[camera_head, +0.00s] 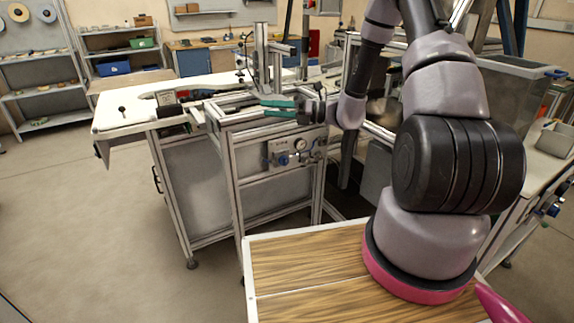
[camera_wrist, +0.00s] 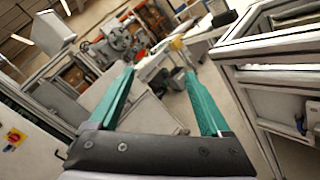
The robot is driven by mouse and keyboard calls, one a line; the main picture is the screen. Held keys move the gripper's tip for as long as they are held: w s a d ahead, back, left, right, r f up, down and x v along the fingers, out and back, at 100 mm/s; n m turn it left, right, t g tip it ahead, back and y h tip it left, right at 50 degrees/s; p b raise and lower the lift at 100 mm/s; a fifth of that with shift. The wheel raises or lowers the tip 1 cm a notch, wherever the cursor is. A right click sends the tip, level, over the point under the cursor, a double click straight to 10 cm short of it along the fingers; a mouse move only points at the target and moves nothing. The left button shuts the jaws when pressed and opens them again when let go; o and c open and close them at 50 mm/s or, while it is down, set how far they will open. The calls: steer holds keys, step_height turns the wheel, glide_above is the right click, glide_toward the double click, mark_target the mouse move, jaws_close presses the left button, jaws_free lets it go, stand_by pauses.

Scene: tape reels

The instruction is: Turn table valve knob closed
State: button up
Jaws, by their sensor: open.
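A blue valve knob (camera_head: 283,159) sits on a small grey panel (camera_head: 296,150) with a round gauge (camera_head: 299,144), fixed to the front of the aluminium-framed table (camera_head: 232,121). My gripper (camera_head: 264,107) is above and slightly left of the panel in the head view, pointing left, clear of the knob. Its two green fingers are spread apart and hold nothing, as the wrist view (camera_wrist: 160,72) also shows.
A long white worktop (camera_head: 125,108) extends behind and left of the framed table. My arm covers the right of the head view. Shelves (camera_head: 40,72) line the left wall. The floor at the left is clear. A red button on yellow (camera_wrist: 14,138) shows at the wrist view's left.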

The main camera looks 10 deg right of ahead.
steer(key=w+d+f+m+t+h, duration=0.2)
steer(key=w+f+m+t, duration=0.15)
steer(key=f+m, duration=0.3)
steer(key=w+d+f+m+t+h, duration=0.1)
steer(key=w+d+f+m+t, duration=0.15)
steer(key=f+m+t, duration=0.35)
steer(key=m+t+h, duration=0.2)
steer(key=m+h, duration=0.7)
steer(key=m, duration=0.1)
glide_toward(286, 163)
steer(key=x, duration=0.9)
steer(key=shift+w+r, duration=0.1)
jaws_close()
